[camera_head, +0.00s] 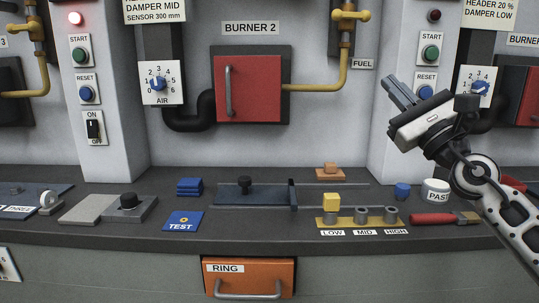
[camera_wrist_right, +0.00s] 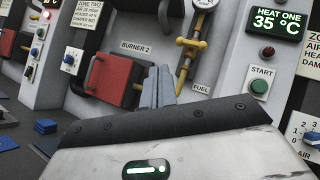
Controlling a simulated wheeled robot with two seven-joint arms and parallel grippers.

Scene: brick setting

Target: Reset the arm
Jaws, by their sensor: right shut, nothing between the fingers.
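My right gripper (camera_head: 399,92) is shut and empty. It is raised in front of the wall panel at the right, above the bench, with its fingers pointing up and to the left. In the right wrist view its closed fingers (camera_wrist_right: 158,87) show against the red burner door (camera_wrist_right: 108,72) and the pipes behind. It appears to touch nothing. My left gripper is not in either view.
The dark bench (camera_head: 130,225) holds a yellow block (camera_head: 331,202) at the LOW post, a blue TEST card (camera_head: 183,222), a white PASTE jar (camera_head: 436,190) and a red-handled brush (camera_head: 432,218). An orange RING drawer (camera_head: 250,277) is below. START and RESET buttons (camera_head: 425,92) stand near my right gripper.

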